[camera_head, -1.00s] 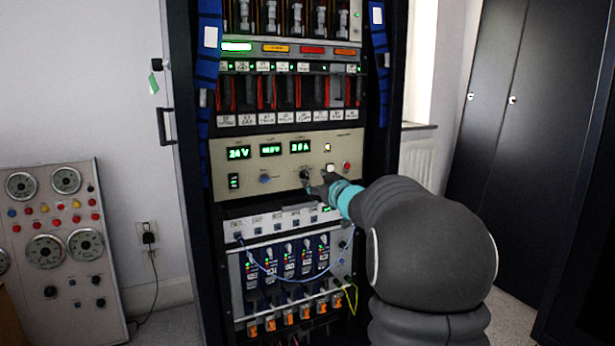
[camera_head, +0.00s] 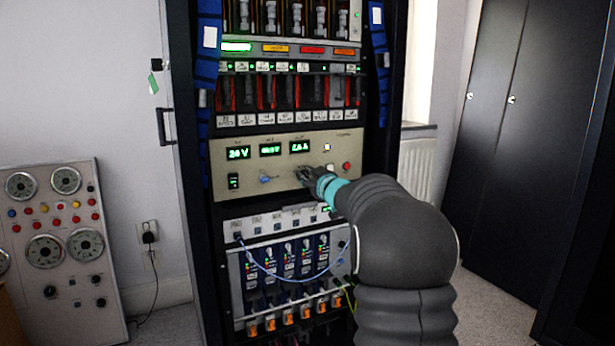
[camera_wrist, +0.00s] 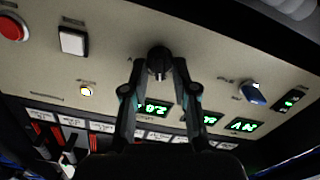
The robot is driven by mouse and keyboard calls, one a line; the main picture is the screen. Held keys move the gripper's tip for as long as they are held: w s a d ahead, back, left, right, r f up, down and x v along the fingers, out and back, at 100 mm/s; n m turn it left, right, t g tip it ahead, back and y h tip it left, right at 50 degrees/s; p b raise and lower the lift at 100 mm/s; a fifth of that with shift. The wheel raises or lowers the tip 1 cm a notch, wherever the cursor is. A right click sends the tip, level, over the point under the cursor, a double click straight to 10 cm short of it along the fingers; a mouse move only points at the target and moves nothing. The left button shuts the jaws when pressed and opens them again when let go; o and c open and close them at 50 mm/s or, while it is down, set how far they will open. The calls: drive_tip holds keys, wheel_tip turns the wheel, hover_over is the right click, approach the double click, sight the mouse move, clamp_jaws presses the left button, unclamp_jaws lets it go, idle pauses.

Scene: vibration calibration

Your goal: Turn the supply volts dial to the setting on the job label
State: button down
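The beige supply panel (camera_head: 225,181) in the rack has a blue dial (camera_head: 265,179) on the left and a black dial farther right. The dial captions are too small to read. The left green display (camera_head: 238,153) shows a volts figure, seemingly 26 or 28 V. My gripper (camera_head: 304,174) is at the black dial and covers most of it in the head view. In the wrist view the black dial (camera_wrist: 158,62) lies between my two separated fingertips, with narrow gaps beside it. The blue dial (camera_wrist: 252,93) is apart from my fingers. I cannot identify the job label.
A red button (camera_head: 347,167) and a white square button (camera_head: 327,147) sit right of the black dial. Below is a module row with a looping blue cable (camera_head: 300,278). A gauge panel (camera_head: 60,240) stands at left, dark cabinets (camera_head: 500,130) at right.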

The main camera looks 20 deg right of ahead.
idle(0.3)
drive_tip(key=n+b, duration=0.1)
drive_tip(key=n, duration=0.3)
drive_tip(key=shift+a+f+b, duration=0.15)
drive_tip(key=shift+b, duration=0.25)
drive_tip(key=shift+n+b, duration=0.7)
drive_tip(key=shift+n, duration=1.3)
drive_tip(key=c, duration=0.9)
unclamp_jaws()
drive_tip(key=s, duration=1.2)
